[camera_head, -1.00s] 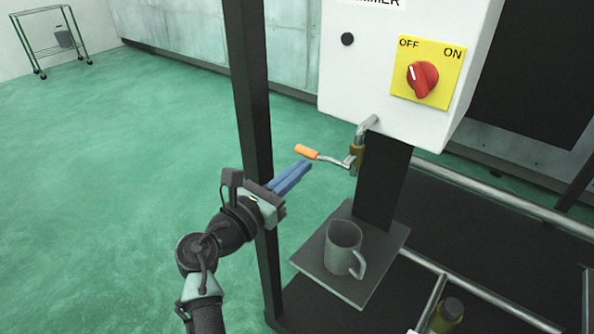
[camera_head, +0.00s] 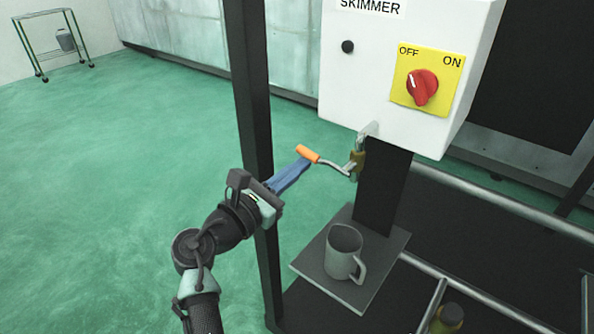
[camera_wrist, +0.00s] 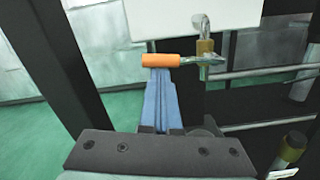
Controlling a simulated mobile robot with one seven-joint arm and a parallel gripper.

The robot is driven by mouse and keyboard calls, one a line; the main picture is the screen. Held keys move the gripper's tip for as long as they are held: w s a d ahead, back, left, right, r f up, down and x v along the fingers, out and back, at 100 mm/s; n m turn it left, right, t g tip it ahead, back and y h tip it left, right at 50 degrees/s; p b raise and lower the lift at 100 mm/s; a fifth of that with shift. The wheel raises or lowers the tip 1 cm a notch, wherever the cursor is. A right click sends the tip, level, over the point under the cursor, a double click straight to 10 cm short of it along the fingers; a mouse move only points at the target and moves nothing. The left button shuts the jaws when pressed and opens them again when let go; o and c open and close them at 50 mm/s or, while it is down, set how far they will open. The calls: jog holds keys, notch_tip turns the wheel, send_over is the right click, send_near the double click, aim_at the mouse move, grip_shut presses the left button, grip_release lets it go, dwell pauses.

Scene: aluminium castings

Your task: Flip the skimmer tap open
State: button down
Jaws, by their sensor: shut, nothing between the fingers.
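The skimmer tap (camera_head: 357,160) is a brass body on a bent metal pipe under the white SKIMMER box (camera_head: 400,60). Its lever points left and ends in an orange grip (camera_head: 308,153). My gripper (camera_head: 304,164) is shut and empty, its blue fingers pointing up and right. The fingertips are at the orange grip, just below it in the picture; I cannot tell if they touch. In the wrist view the orange grip (camera_wrist: 161,60) lies across the ends of the blue fingers (camera_wrist: 159,75). The brass tap body (camera_wrist: 205,47) is to its right.
A grey mug (camera_head: 343,252) stands on a small shelf (camera_head: 375,262) below the tap. A dark upright post (camera_head: 250,90) is close behind my gripper. The box has a red OFF/ON knob (camera_head: 422,87). A bottle (camera_head: 447,318) stands lower right.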

jog(key=r+m, duration=0.1)
jog(key=m, duration=0.1)
jog(key=r+m+p, duration=0.1)
jog(key=r+m, duration=0.1)
jog(key=m, duration=0.1)
jog(key=d+r+m, duration=0.1)
jog(key=r+m, duration=0.1)
jog(key=m, duration=0.1)
jog(key=shift+s+r, duration=0.1)
jog(key=shift+s, duration=0.3)
jog(key=shift+s+d+r+m+g, duration=0.15)
jog(key=shift+s+d+r+m, duration=0.35)
jog(key=shift+m, duration=0.85)
jog(key=shift+s+d+r+m+g, duration=0.1)
jog(key=shift+s+d+r+m, duration=0.45)
jog(key=shift+m, duration=0.85)
jog(key=shift+s+d+r+m+g, duration=0.25)
jog(key=shift+d+m, duration=0.4)
jog(key=shift+m, duration=0.7)
jog(key=shift+w+r, duration=0.1)
